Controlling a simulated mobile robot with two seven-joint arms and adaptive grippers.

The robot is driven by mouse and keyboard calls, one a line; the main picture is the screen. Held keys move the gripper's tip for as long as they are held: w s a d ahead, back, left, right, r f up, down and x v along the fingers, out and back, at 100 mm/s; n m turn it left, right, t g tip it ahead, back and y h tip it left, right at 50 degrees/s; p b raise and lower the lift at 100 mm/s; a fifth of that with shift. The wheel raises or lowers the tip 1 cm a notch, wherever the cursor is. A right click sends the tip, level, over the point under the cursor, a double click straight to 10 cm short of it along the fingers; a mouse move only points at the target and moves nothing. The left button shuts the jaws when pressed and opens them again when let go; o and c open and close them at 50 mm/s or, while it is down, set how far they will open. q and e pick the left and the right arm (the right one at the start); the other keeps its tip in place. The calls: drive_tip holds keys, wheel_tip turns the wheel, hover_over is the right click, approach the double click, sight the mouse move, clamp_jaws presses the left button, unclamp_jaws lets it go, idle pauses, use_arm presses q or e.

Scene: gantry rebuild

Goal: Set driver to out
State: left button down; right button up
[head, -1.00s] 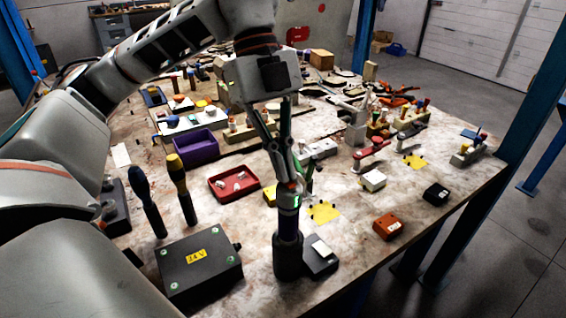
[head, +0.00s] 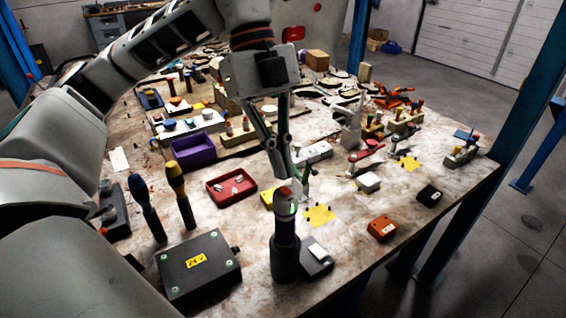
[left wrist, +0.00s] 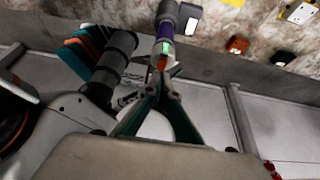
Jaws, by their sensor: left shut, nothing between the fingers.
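The driver (head: 286,233) stands upright in a black holder (head: 284,265) near the table's front edge. It has a dark purple body, with a small green light and an orange-red part near its top. My left gripper (head: 287,186) is shut and empty, pointing down with its fingertips at the driver's top; whether they touch it I cannot tell. In the left wrist view the driver (left wrist: 165,28) lies just beyond the shut fingertips (left wrist: 161,84). The fingers hide part of its top. My right gripper is not in view.
A black 24 V box (head: 198,268) and two upright handled tools (head: 180,195) stand left of the driver. A red tray (head: 231,187) and yellow pad (head: 319,215) lie behind it. An orange box (head: 382,229) is to the right. Bare tabletop lies between them.

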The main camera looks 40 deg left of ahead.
use_arm(q)
drive_tip(key=p+v, duration=0.1)
drive_tip(key=v, duration=1)
drive_tip(key=shift+a+r, duration=0.2)
drive_tip(key=shift+a, duration=0.1)
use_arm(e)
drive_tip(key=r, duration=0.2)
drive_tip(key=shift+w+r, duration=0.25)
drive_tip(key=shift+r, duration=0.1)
use_arm(q)
drive_tip(key=shift+w, duration=0.1)
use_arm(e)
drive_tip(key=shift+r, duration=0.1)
